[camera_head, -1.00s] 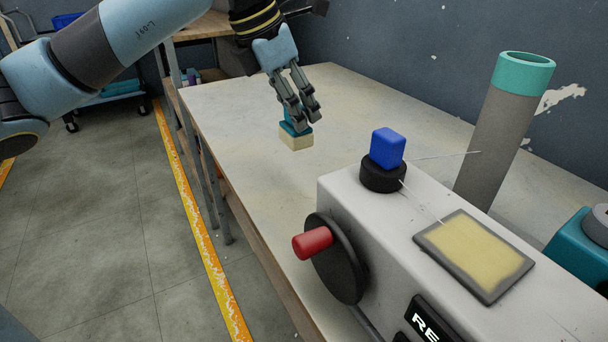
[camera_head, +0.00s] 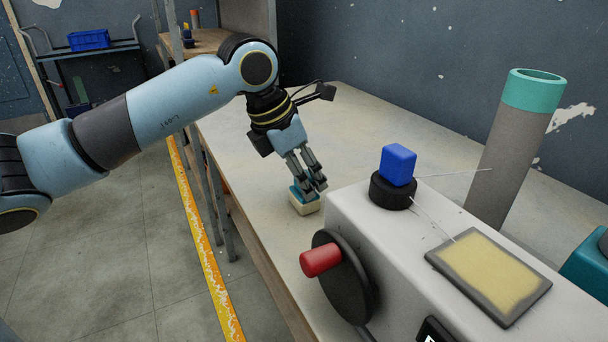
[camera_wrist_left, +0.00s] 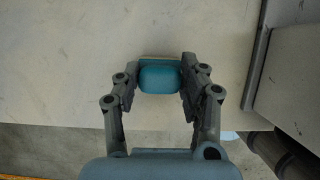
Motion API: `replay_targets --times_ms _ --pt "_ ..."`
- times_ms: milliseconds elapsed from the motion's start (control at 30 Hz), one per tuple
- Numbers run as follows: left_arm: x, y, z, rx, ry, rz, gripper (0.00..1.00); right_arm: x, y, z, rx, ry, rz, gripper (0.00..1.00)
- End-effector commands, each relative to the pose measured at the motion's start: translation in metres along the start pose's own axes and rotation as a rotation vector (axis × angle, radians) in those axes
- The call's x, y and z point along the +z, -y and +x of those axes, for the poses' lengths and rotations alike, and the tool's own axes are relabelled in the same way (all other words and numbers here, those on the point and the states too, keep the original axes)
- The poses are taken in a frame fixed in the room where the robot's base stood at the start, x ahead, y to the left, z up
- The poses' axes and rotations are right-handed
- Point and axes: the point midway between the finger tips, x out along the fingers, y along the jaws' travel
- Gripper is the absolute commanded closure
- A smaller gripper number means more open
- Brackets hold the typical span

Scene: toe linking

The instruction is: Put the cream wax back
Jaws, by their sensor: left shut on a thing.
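The cream wax (camera_head: 305,207) is a pale block with a teal grip on top. It is at the table's left part, just left of the machine. My left gripper (camera_head: 310,189) points down and is shut on its teal grip. In the left wrist view the rounded teal grip (camera_wrist_left: 160,79) sits between the two fingers, with a thin cream edge behind it. I cannot tell whether the block's underside touches the table. My right gripper is not in view.
The white machine (camera_head: 345,205) carries a black wheel with a red handle (camera_head: 321,260), a blue cube (camera_head: 398,165) on a black knob, and a yellowish pad (camera_head: 488,272). A grey tube with a teal rim (camera_head: 533,91) stands behind. The table (camera_head: 350,125) is clear behind the wax.

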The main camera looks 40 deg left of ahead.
Motion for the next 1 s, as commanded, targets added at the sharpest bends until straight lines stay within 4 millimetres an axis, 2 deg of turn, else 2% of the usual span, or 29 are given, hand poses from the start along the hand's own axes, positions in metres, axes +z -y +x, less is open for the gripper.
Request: replay_targets --times_ms 33,67,200,567,667,1000 --pt "-0.001 0.0 0.003 0.0 0.0 0.0 1.0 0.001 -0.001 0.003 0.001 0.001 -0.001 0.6" --pt "-0.001 0.0 0.002 0.0 0.0 0.0 0.55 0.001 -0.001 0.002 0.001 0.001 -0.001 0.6" --pt "-0.001 0.0 0.001 -0.001 0.0 0.0 0.37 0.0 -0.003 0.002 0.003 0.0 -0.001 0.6" --pt "0.001 0.0 -0.003 -0.001 0.0 0.0 0.35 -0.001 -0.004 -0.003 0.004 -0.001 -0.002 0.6" --pt "0.001 -0.002 -0.016 0.004 0.0 0.004 0.35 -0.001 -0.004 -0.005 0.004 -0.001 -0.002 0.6" --pt "0.001 -0.002 -0.089 0.007 -0.004 0.006 0.35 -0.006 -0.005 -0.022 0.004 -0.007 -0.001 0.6"
